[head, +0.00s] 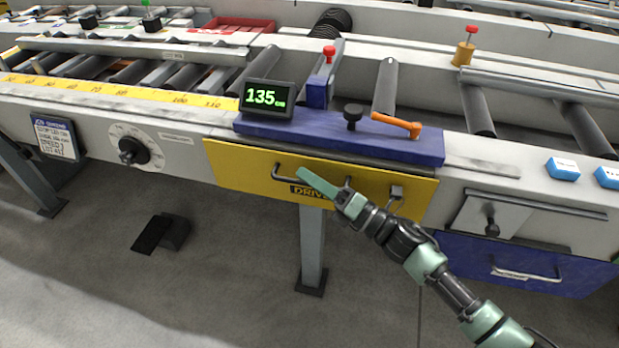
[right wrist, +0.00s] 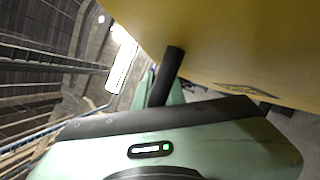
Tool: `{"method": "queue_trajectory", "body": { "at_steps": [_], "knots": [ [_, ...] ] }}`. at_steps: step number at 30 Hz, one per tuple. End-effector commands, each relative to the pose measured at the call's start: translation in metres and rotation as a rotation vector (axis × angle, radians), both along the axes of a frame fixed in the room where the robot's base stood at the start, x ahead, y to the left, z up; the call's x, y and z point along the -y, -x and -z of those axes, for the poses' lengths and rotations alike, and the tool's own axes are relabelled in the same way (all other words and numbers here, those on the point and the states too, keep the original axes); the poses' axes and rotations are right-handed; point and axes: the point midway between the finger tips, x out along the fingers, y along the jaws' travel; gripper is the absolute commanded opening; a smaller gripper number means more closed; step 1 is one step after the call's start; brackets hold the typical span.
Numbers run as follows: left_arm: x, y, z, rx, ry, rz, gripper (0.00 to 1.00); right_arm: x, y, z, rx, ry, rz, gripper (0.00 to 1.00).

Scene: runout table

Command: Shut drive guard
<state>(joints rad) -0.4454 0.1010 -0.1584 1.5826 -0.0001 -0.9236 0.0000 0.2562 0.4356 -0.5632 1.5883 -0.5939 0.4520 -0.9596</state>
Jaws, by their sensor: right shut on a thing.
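The drive guard (head: 235,168) is a yellow panel with dark "DRIVE" lettering, below the blue rail on the front of the table. A dark strip shows along its top edge; I cannot tell whether it sits flush. Its black bar handle (head: 284,176) is partly hidden by my right gripper (head: 324,184), which is shut on it. In the right wrist view the handle (right wrist: 168,72) runs between the green fingers, close to the yellow guard (right wrist: 230,45). A small metal latch (head: 396,196) is at the guard's right. My left gripper is out of view.
Above the guard are a display reading 135 (head: 267,97), a black knob (head: 353,113) and an orange lever (head: 397,125). A blue drawer (head: 470,262) is at the lower right. A table leg (head: 313,250) stands below the guard; a black pedal (head: 160,233) lies on the floor.

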Motion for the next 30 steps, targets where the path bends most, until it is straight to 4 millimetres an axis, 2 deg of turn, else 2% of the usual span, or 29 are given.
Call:
{"method": "queue_trajectory", "body": {
  "at_steps": [1, 8, 9, 10, 11, 22, 30],
  "knots": [
    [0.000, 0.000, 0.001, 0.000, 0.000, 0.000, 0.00, 0.002, -0.001, 0.007, -0.011, 0.007, 0.005, 0.00],
    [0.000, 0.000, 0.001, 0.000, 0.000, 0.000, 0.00, 0.002, 0.000, 0.007, -0.011, 0.008, 0.005, 0.00],
    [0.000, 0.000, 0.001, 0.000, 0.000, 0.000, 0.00, 0.002, 0.000, 0.007, -0.011, 0.008, 0.005, 0.22],
    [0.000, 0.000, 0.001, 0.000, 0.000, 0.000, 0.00, 0.002, 0.000, 0.007, -0.011, 0.008, 0.005, 0.30],
    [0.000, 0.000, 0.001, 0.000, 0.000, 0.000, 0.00, 0.002, 0.000, 0.007, -0.011, 0.007, 0.004, 0.32],
    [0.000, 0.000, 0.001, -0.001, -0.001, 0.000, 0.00, 0.004, 0.003, 0.005, -0.005, 0.003, 0.002, 0.32],
    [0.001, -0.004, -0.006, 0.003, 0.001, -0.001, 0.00, 0.038, 0.029, 0.015, -0.009, 0.005, 0.002, 0.32]
  ]
}}
